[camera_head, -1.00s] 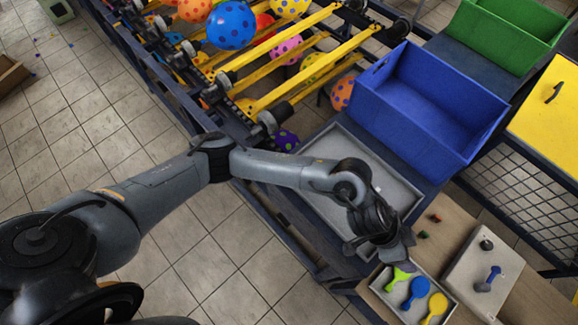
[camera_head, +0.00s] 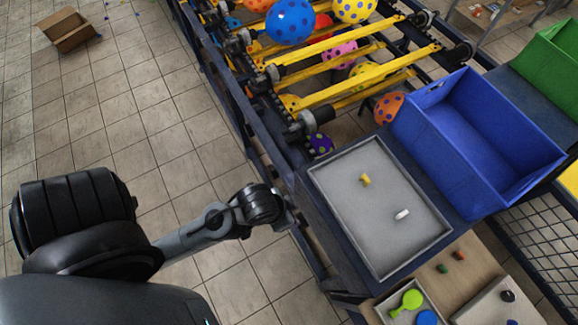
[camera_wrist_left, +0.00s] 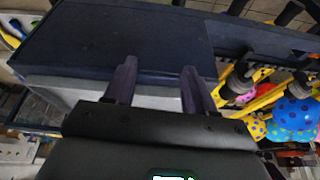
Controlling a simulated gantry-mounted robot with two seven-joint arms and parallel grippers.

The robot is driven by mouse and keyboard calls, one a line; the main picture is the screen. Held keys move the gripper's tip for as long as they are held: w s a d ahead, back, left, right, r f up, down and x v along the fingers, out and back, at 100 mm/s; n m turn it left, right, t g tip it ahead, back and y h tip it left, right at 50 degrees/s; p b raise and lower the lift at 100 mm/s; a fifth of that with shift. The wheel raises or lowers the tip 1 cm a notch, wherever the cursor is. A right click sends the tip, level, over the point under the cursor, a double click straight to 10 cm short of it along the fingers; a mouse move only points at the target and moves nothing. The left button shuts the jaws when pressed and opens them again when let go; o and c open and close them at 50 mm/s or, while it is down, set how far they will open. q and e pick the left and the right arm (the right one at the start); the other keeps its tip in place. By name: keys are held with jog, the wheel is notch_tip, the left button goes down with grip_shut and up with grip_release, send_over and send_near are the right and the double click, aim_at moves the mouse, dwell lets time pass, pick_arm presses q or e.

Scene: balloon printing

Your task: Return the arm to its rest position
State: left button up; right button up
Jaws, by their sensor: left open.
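My left arm (camera_head: 205,230) comes in from the lower left in the head view and is folded back over the tiled floor. Its gripper end (camera_head: 284,214) is beside the near edge of the dark blue table, left of the grey tray. In the left wrist view the left gripper (camera_wrist_left: 160,72) has its two dark fingers spread apart with nothing between them. The fingers point toward a dark blue table surface (camera_wrist_left: 120,35). My right gripper is not in view.
The grey tray (camera_head: 329,200) holds a small yellow piece (camera_head: 365,180) and a white piece (camera_head: 402,214). A blue bin (camera_head: 470,130) stands to its right. A conveyor with yellow bars (camera_head: 345,60) and balloons lies behind. Paddles, one green (camera_head: 407,302), lie in a small tray. The floor at left is mostly clear.

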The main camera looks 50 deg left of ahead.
pick_arm(q)
jog(key=shift+s+a+f+g, duration=0.2)
jog(key=shift+s+a+g, duration=0.1)
jog(key=shift+s+a, duration=0.55)
jog(key=shift+d, duration=0.1)
